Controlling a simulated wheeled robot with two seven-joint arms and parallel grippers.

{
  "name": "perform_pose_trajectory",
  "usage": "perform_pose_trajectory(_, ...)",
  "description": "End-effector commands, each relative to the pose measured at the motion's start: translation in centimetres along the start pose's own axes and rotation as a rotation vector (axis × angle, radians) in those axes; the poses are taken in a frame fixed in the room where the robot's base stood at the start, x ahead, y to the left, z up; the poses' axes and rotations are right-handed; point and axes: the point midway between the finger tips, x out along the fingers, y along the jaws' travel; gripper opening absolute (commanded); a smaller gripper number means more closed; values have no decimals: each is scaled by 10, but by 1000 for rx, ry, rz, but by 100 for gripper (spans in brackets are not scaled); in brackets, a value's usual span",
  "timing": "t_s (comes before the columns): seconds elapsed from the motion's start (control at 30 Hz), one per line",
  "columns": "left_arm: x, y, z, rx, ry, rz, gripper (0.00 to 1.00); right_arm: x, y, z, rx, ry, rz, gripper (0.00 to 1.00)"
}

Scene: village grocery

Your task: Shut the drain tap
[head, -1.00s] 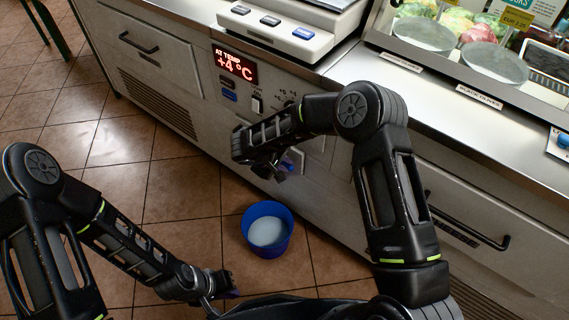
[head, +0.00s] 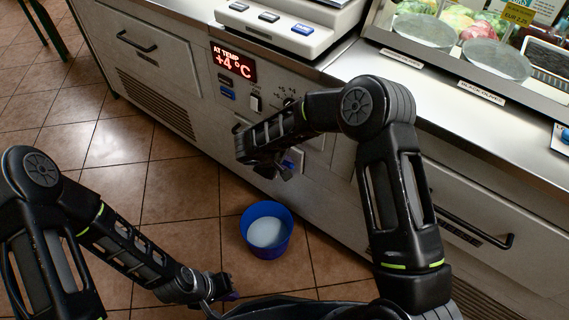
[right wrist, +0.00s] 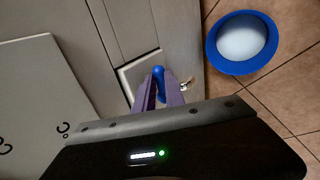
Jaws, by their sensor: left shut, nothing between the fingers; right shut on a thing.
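The drain tap shows in the right wrist view as a blue lever (right wrist: 158,80) in a pale recess low on the counter front. A small metal part shows just beside the fingers there. My right gripper (right wrist: 159,92) is shut on the blue lever, with one purple finger on each side. In the head view my right gripper (head: 280,172) is at the counter front and mostly hides the tap. My left gripper (head: 230,290) is shut and empty, low over the floor at the bottom of the view.
A blue bucket (head: 283,240) with whitish contents stands on the tiled floor (head: 180,190) below the tap. The counter front has a red temperature display (head: 235,66), switches and drawer handles (head: 470,228). Open floor lies to the left.

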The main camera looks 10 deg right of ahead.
Motion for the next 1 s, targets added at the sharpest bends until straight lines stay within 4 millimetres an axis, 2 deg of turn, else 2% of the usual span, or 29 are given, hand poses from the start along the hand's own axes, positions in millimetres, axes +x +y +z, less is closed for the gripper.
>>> perform_pose_trajectory(0.03, 0, 0, 0, 0, 0, 0, 0, 0, 0, -1, -1, 2, 0, 0)
perform_pose_trajectory(0.07, 0, 0, 0, 0, 0, 0, 0, 0, 0, -1, -1, 2, 0, 15)
perform_pose_trajectory(0.33, 0, 0, 0, 0, 0, 0, 0, 0, 0, 0, 0, 1, 0, 36)
perform_pose_trajectory(0.67, -1, 0, 0, 0, 0, 0, 0, -5, 0, -1, -1, 1, 1, 36)
perform_pose_trajectory(0.77, -2, 1, 0, 0, 0, 0, 0, -15, 1, -1, 0, 2, 1, 36)
perform_pose_trajectory(1.0, -7, 3, 0, 1, 0, 0, 0, -54, 1, -1, 0, 4, 1, 36)
